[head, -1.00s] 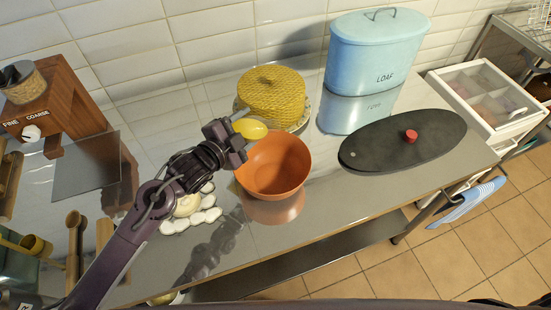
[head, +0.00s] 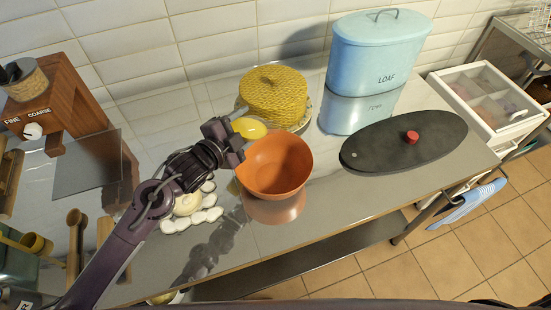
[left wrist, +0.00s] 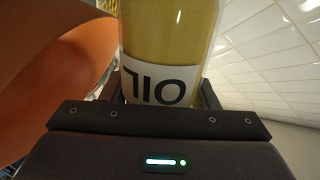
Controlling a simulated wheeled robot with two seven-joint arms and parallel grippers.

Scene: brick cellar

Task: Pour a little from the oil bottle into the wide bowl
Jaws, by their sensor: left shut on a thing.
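My left gripper (head: 240,133) is shut on the oil bottle (left wrist: 170,40), just left of and above the wide bowl's rim. In the left wrist view the bottle holds yellow oil, and its white label reads upside down between the fingers. In the head view a yellow rounded shape shows beside the fingers; whether it is the bottle is hard to tell. The bottle's mouth is not clear in either view, and no stream of oil shows. The orange wide bowl (head: 275,165) stands upright on the metal counter and looks empty inside. My right gripper is out of view.
A yellow woven-textured round container (head: 273,97) stands behind the bowl. A blue LOAF bin (head: 375,55) and a dark oval slab (head: 375,150) with a red knob are right. A white scalloped dish (head: 205,216) lies under my left arm. A wooden grinder (head: 62,95) stands far left.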

